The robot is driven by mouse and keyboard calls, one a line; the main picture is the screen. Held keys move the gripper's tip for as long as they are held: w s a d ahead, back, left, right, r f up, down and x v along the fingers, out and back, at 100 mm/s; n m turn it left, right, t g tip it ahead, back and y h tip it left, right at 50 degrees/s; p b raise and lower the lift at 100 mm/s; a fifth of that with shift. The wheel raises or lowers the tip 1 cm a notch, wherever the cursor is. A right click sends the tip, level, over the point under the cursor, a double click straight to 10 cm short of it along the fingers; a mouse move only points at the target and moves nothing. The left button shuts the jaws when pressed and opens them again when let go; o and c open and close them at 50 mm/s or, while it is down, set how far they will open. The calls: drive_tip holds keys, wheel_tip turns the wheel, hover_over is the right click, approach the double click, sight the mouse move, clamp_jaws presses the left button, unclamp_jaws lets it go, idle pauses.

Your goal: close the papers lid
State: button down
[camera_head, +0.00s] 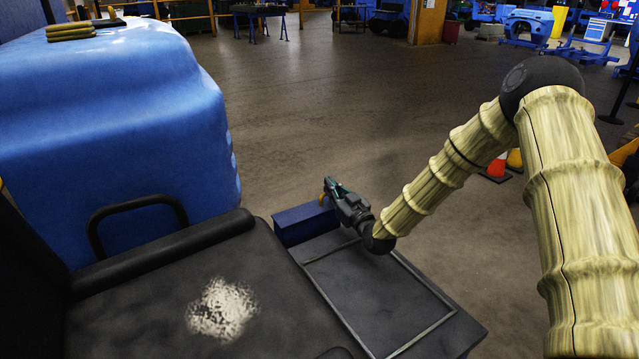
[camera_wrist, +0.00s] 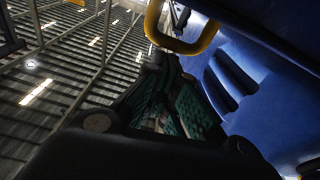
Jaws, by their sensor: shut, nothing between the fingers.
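A blue panel or box side (camera_head: 300,224) stands at the far end of a dark framed tray (camera_head: 375,290); it looks like the papers lid, raised, though I cannot be sure. A yellow handle (camera_head: 324,197) shows at its right end. My gripper (camera_head: 334,186) is just beside the handle, shut and empty. In the wrist view the yellow loop handle (camera_wrist: 205,42) is close beyond my green-padded fingers (camera_wrist: 172,112), and the blue slotted surface (camera_wrist: 245,100) is to the right. Whether a finger touches the handle or panel I cannot tell. No papers are visible.
A black seat-like surface (camera_head: 150,290) with a pale patch lies left of the tray. A large blue rounded body (camera_head: 110,120) stands behind it. Open floor (camera_head: 330,110) lies beyond.

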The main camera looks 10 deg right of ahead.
drive_tip(key=shift+d+f, duration=0.2)
drive_tip(key=shift+f, duration=0.2)
wheel_tip(320, 180, up, 5)
drive_tip(key=p, duration=0.3)
drive_tip(key=p+v, duration=0.1)
drive_tip(key=v, duration=0.8)
drive_tip(key=shift+f, duration=0.45)
